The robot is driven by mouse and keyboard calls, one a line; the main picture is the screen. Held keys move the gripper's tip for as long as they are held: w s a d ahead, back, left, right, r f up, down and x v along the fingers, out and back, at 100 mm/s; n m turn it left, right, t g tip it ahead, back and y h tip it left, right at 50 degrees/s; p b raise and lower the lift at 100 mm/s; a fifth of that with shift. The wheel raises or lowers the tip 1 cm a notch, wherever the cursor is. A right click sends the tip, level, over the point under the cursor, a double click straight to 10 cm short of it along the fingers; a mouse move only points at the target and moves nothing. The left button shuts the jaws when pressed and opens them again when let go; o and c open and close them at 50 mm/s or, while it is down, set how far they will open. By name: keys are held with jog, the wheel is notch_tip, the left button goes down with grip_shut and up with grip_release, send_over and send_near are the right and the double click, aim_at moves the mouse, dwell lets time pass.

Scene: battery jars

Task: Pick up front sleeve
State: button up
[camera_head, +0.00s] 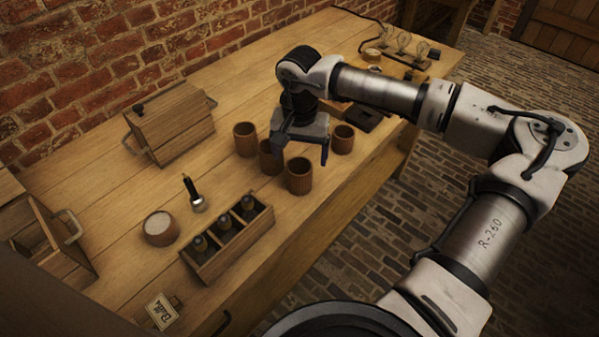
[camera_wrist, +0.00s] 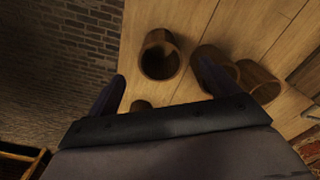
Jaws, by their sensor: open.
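Several brown open-topped wooden sleeves stand upright on the workbench. The front sleeve (camera_head: 300,178) is the one nearest the camera in the head view; it seems to be the dark-mouthed sleeve (camera_wrist: 160,57) in the wrist view. Two other sleeves, a middle one (camera_head: 269,160) and a back one (camera_head: 245,140), run in a line behind it, and another (camera_head: 343,140) stands to the right. My gripper (camera_head: 303,150) is open and empty, pointing down over the group. In the wrist view the front sleeve lies ahead, between the directions of the two fingertips (camera_wrist: 162,75).
A wooden rack (camera_head: 230,243) with dark jars, a round pale-topped pot (camera_head: 160,229) and a black-handled tool (camera_head: 195,195) stand front left. A wooden box (camera_head: 171,125) is by the brick wall. Bulbs on a board (camera_head: 405,52) stand far right. The bench edge is close.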

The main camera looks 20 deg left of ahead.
aim_at(300, 171)
jog(key=shift+f+p, duration=1.35)
jog(key=shift+f, duration=2.05)
jog(key=c, duration=1.1)
jog(key=shift+o, duration=0.2)
jog(key=shift+r, duration=0.15)
